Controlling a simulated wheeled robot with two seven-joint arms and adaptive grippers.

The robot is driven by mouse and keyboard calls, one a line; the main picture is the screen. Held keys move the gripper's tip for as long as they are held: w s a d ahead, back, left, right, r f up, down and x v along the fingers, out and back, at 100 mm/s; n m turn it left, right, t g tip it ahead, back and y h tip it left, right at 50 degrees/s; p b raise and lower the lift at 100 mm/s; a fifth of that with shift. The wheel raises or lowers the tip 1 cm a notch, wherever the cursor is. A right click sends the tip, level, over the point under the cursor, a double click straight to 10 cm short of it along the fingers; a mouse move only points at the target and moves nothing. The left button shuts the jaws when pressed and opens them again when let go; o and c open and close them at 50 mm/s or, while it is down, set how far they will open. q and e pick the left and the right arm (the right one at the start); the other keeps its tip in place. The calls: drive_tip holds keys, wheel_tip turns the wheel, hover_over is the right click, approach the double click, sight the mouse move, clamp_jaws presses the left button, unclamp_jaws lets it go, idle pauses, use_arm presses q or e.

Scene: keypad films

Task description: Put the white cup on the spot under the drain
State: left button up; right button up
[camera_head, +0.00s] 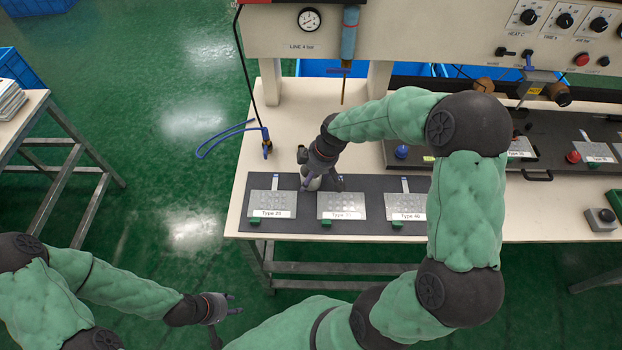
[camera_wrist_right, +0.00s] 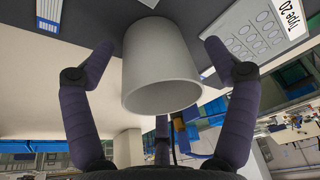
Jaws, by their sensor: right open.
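The white cup (camera_wrist_right: 160,75) fills the middle of the right wrist view and stands on the dark mat. My right gripper (camera_wrist_right: 158,52) is open, with a finger on each side of the cup and visible gaps between. In the head view my right gripper (camera_head: 320,174) is at the mat between the first two plates and hides most of the cup. The drain (camera_head: 343,92) is a thin brass pipe with a blue valve handle, behind the gripper. The spot under it cannot be made out. My left gripper (camera_head: 228,312) is open and empty over the floor.
Metal keypad plates labelled Type 20 (camera_head: 265,203), Type 30 (camera_head: 340,205) and Type 40 (camera_head: 404,205) lie on the mat. The pale tabletop (camera_head: 299,119) below the drain looks clear. A gauge panel (camera_head: 420,35) overhangs the back.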

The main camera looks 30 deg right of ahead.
drive_tip(key=c, duration=1.2)
drive_tip(key=shift+o, duration=0.2)
drive_tip(key=shift+r, duration=0.15)
drive_tip(key=shift+r+p, duration=0.35)
drive_tip(key=shift+r, duration=0.3)
drive_tip(key=r, duration=0.1)
drive_tip(key=r+p, duration=0.1)
drive_tip(key=shift+s+a+r, duration=0.15)
drive_tip(key=shift+a+r, duration=0.05)
drive_tip(key=shift+r, duration=0.1)
drive_tip(key=s+a+r+p, duration=0.3)
drive_tip(key=s+a+r, duration=0.6)
drive_tip(key=s, duration=0.1)
drive_tip(key=w+f+m+h, duration=0.1)
drive_tip(key=w+f+m, duration=0.25)
drive_tip(key=w, duration=0.35)
drive_tip(key=w+f+m+h, duration=0.15)
drive_tip(key=w+m, duration=0.25)
drive_tip(key=w, duration=0.4)
drive_tip(key=shift+t+y, duration=0.25)
drive_tip(key=shift+t, duration=0.05)
drive_tip(key=s+f, duration=0.1)
drive_tip(key=f, duration=0.1)
drive_tip(key=s+f, duration=0.3)
drive_tip(key=shift+s+a+f, duration=0.25)
drive_tip(key=shift+f, duration=0.15)
